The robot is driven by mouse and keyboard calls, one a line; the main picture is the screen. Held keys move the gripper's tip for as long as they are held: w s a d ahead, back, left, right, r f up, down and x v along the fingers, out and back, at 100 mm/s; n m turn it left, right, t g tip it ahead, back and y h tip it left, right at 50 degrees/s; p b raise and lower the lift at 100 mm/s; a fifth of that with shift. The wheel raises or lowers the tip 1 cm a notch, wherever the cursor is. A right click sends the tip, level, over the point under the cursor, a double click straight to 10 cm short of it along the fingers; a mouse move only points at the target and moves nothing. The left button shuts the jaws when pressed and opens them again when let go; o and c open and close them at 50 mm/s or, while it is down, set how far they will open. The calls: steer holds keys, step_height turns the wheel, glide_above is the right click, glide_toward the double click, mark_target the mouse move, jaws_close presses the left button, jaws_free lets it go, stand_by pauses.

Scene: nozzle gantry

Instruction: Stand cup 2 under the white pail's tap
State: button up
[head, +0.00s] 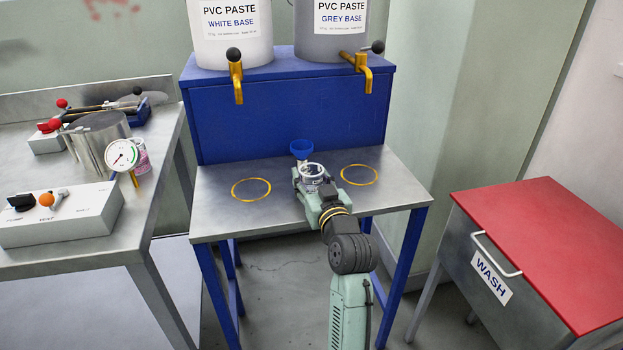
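A clear cup (315,171) with dark marks on its side, too small to read as a number, sits at the end of my gripper (309,177). The fingers appear closed around it; whether its base touches the bench is hidden. The white pail (232,45) stands at the left on the blue shelf. Its yellow tap (237,80) has a black knob and hangs above and behind the left yellow ring (251,189). The cup is to the right of that ring, between the two rings.
A blue cup-like piece (302,147) shows just behind my gripper. The grey pail (325,48) has its own tap (362,72), near the right ring (360,175). A pot (97,139), gauge (122,154) and pink-marked cup (140,158) stand left. A red-topped WASH unit (545,235) stands right.

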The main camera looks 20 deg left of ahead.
steer(key=o, duration=0.4)
steer(key=shift+r, duration=0.1)
steer(key=shift+r, duration=0.15)
steer(key=shift+s+d, duration=0.2)
steer(key=shift+s, duration=0.05)
steer(key=b+v, duration=0.2)
steer(key=v, duration=0.9)
steer(key=shift+s+d, duration=0.1)
steer(key=shift+s, duration=0.1)
